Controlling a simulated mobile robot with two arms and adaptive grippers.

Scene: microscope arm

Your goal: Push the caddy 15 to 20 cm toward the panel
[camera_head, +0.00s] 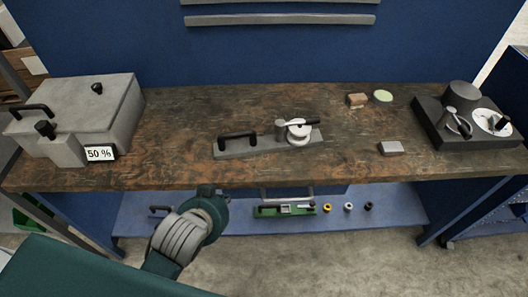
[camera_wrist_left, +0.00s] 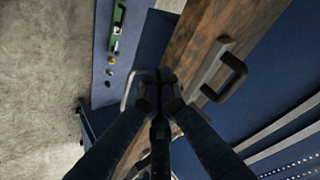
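The long grey base with a black handle, which looks like the caddy (camera_head: 262,145), lies on the middle of the wooden bench top. It carries a small metal arm and a white disc. Its grey base and handle also show in the wrist view (camera_wrist_left: 212,70). The blue panel (camera_head: 275,55) stands behind the bench. My left gripper (camera_head: 207,190) is at the bench's front edge, to the lower left of the caddy and apart from it. In the wrist view its fingertips (camera_wrist_left: 158,78) come together with nothing seen between them. My right gripper is not in view.
A grey box (camera_head: 110,110) with a "50 %" label stands at the left. A dark device (camera_head: 430,125) stands at the right. Small blocks (camera_head: 392,148) lie between. A metal handle (camera_head: 287,190) sits under the front edge. The bench behind the caddy is clear.

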